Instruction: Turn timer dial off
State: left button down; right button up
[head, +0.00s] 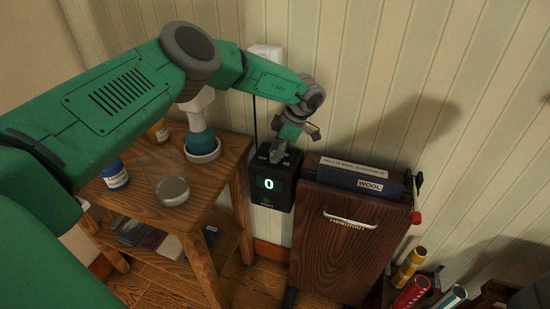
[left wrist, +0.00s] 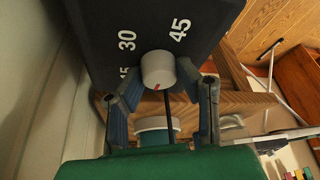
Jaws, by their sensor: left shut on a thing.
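The black timer box (head: 272,183) is on the striped wall, between the wooden side table and the dark wooden cabinet. Its display shows a lit "0". The timer dial (left wrist: 158,70) is a pale round knob with a red mark, on the box face with the numbers 30 and 45 beside it. My left gripper (head: 280,150) is at the top of the box; in the left wrist view its fingers (left wrist: 165,88) are on either side of the dial and shut on it. The exact finger contact is partly hidden. My right gripper is not in view.
The side table (head: 235,150) holds a blue jar (head: 115,175), a glass jar (head: 172,191) and a teal-and-white item (head: 202,145). A white wall fitting (head: 267,55) is above.

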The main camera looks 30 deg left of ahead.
pick_arm(q)
jog(key=shift+w+d+n+g+h+b, duration=0.15)
jog(key=shift+n+g+h+b, duration=0.3)
jog(key=shift+n, duration=0.75)
jog(key=c, duration=1.6)
grip_release()
jog(key=o, duration=0.4)
jog(key=shift+w, duration=0.1)
jog(key=shift+r, duration=0.15)
notch_tip(320, 180, up, 10)
jog(key=shift+w+f, duration=0.1)
jog(key=shift+f, duration=0.1)
